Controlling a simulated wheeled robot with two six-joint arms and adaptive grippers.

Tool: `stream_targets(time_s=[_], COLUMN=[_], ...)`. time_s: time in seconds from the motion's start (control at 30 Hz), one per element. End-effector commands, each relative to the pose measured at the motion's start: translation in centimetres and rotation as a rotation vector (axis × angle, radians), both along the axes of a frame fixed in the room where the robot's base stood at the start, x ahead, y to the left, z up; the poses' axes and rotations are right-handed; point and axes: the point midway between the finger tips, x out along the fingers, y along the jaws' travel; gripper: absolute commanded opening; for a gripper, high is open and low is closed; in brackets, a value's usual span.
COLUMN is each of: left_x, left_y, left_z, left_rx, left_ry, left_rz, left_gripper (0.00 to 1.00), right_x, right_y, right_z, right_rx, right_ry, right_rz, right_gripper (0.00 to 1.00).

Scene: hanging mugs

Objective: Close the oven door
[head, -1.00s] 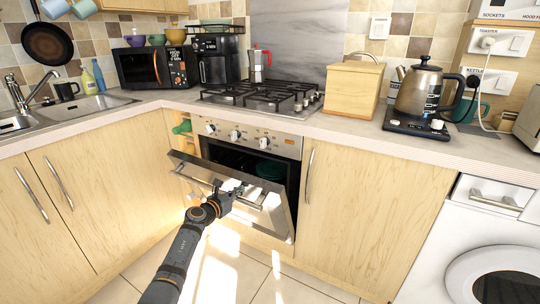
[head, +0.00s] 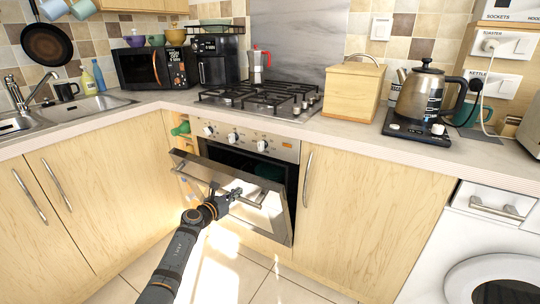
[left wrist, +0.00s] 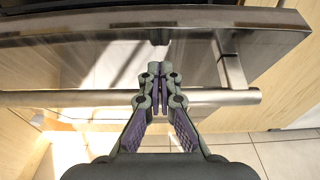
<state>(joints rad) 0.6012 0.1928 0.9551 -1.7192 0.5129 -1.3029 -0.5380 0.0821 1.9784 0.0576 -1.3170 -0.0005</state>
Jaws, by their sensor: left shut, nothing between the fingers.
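The oven door (head: 215,176) is hinged at the bottom and stands partly open, tilted out from the oven (head: 249,142). My left gripper (head: 236,192) is at the front of the door by the handle. In the left wrist view my left gripper (left wrist: 159,68) is shut and empty, its fingers overlapping the handle; contact cannot be told. My right gripper is not in view.
Wooden cupboards with bar handles flank the oven, the left one (head: 92,200) and the right one (head: 350,215). A hob (head: 262,98) sits above the oven. A washing machine (head: 490,245) stands at far right. The tiled floor (head: 235,275) in front is clear.

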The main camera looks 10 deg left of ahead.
Motion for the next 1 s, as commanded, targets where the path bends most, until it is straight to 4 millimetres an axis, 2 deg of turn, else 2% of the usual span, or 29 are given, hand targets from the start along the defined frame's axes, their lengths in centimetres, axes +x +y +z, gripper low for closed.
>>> stream_targets(time_s=[0.33,0.77,0.87,1.0], left_x=[-2.8,-3.4,-4.3,-7.0], left_y=[1.1,1.3,1.8,2.9], left_z=[-0.9,-1.1,-1.0,-0.7], left_rx=[0.001,0.001,0.003,0.006], left_ry=[0.003,0.002,0.001,0.003], left_rz=[0.0,0.0,0.0,-0.001], left_gripper=[0.0,0.0,0.0,0.0], right_x=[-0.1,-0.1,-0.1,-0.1], right_y=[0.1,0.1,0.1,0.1], right_z=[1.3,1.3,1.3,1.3], right_rx=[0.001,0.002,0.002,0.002], right_ry=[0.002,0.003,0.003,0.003], right_rz=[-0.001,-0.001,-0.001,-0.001], right_gripper=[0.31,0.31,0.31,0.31])
